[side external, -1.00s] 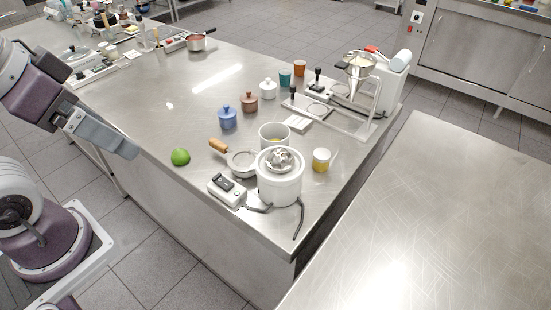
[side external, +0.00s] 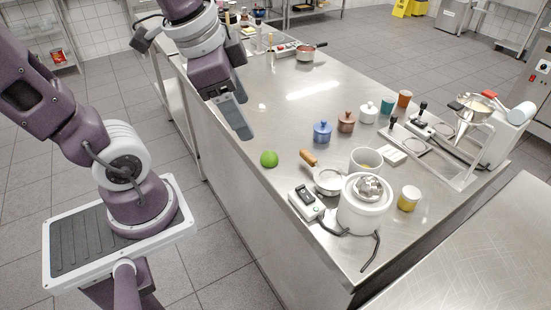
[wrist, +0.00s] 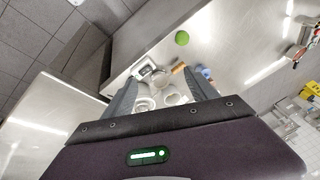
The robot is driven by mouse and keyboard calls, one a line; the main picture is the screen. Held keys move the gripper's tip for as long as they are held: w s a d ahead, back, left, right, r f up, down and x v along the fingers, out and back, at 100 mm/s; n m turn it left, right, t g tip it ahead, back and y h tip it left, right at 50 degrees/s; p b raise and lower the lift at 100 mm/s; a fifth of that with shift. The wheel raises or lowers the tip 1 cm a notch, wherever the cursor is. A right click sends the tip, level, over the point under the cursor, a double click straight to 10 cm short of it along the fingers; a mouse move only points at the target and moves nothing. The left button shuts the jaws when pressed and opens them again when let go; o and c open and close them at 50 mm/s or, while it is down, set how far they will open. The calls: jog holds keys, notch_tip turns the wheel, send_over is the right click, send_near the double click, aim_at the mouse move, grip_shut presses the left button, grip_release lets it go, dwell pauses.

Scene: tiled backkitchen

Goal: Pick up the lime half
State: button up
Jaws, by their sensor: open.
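The lime half (side external: 269,159) is a bright green rounded piece on the steel counter, near its left edge in the side view. Its cut face does not show. In the wrist view the lime half (wrist: 182,38) lies above the fingertips, toward the top of the picture. My gripper (side external: 246,136) is above the counter's left edge, up and left of the lime half, and apart from it. In the wrist view my gripper (wrist: 160,78) has its two fingers spread, with nothing held between them.
A strainer (side external: 327,179) with a wooden handle, a white juicer (side external: 362,212), a scale-like device (side external: 306,202) and a white pot (side external: 366,160) stand right of the lime half. A blue lidded jar (side external: 322,132) is behind it. The counter left of the jars is mostly clear.

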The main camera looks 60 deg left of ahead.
jog(key=w+a+f+m+g, duration=0.2)
jog(key=w+a+f+m, duration=0.1)
jog(key=w+m, duration=0.15)
jog(key=m+g, duration=0.2)
jog(key=m, duration=0.9)
send_over(269, 151)
jog(key=shift+n+h, duration=0.25)
jog(key=shift+h, duration=0.15)
jog(key=f, duration=1.2)
jog(key=shift+w, duration=0.25)
jog(key=f, duration=0.6)
jog(key=shift+s+f, duration=0.3)
jog(key=shift+f, duration=0.05)
jog(key=c, duration=1.2)
jog(key=shift+r, duration=0.15)
